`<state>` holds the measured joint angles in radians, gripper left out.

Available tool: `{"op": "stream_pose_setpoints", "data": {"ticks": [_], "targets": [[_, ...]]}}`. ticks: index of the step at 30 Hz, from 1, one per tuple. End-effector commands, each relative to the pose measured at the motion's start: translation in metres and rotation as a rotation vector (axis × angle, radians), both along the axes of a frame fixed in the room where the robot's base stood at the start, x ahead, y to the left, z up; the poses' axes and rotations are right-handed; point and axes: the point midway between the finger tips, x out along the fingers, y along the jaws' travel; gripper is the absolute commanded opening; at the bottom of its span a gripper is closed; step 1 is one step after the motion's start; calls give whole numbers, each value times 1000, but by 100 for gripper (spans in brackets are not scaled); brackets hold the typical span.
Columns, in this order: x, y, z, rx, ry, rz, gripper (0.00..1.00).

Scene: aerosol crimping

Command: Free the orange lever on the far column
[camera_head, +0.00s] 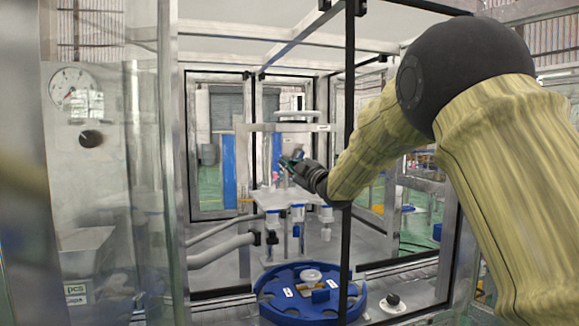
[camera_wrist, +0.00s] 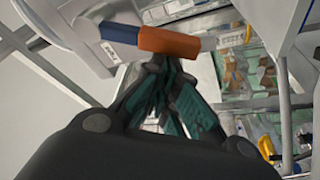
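The orange lever (camera_wrist: 169,40) shows large at the top of the wrist view, beside a blue part (camera_wrist: 120,30) on a pale bracket. My gripper (camera_wrist: 164,72) has dark links and green finger pads. Its fingertips come up close to the lever's lower edge; I cannot tell whether they touch it, nor whether they are parted or closed. In the head view my gripper (camera_head: 290,162) is inside the machine frame, beside the upright columns above the pale plate (camera_head: 285,196). I cannot make out the lever there.
A blue round turntable (camera_head: 275,308) stands below the plate. A black frame post (camera_head: 347,120) stands close to my forearm. Grey hoses (camera_head: 220,248) run at the left. A clear panel with a gauge (camera_head: 69,90) stands at the far left.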

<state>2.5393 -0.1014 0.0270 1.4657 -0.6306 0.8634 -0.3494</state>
Motion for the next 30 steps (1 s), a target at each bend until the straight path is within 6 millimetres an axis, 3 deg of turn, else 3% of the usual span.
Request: {"op": "stream_pose_setpoints", "data": {"ticks": [8,17,30], "targets": [[0,2,0,0,3,-2,0],[-7,34,20,-2,-1,1,0],[-64,-7,7,0,-1,-4,0]]}}
